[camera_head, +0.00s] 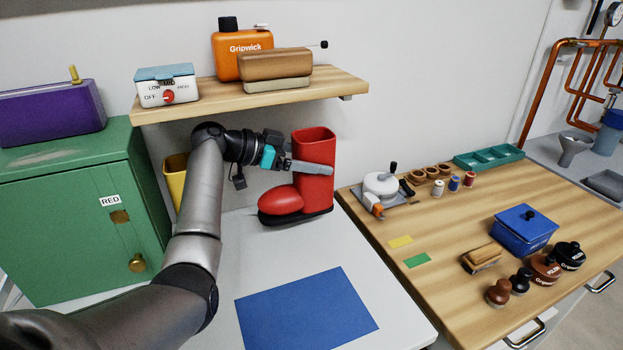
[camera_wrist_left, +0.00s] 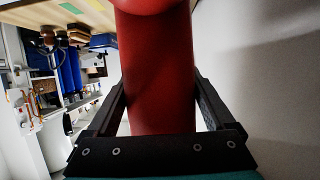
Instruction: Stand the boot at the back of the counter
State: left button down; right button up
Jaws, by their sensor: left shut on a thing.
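The red boot (camera_head: 315,180) with a black sole is upright at the back of the white counter (camera_head: 225,255), near the wall, its toe pointing left. My left gripper (camera_head: 312,168) reaches in from the left and is shut on the boot's shaft. In the left wrist view, the red shaft (camera_wrist_left: 160,75) stands between the two dark fingers (camera_wrist_left: 160,112). I cannot tell whether the sole touches the counter. My right gripper is in neither view.
A wooden shelf (camera_head: 345,82) with an orange case and a switch box hangs above. A green cabinet (camera_head: 60,220) and a yellow container (camera_head: 174,172) stand left. A blue mat (camera_head: 305,310) lies in front. A wooden worktop (camera_head: 450,225) with several items is right.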

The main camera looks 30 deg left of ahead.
pick_arm(q)
notch_tip(320, 180, down, 4)
jog(key=shift+w+f+b, duration=0.1)
jog(key=shift+b, duration=0.3)
jog(key=shift+a+f, duration=0.1)
jog(key=shift+f, duration=0.05)
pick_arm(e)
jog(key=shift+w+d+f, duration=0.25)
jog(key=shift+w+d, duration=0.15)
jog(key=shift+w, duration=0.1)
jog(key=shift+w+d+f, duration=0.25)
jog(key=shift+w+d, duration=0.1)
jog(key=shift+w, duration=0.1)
pick_arm(q)
grip_release()
jog(key=shift+f, duration=0.15)
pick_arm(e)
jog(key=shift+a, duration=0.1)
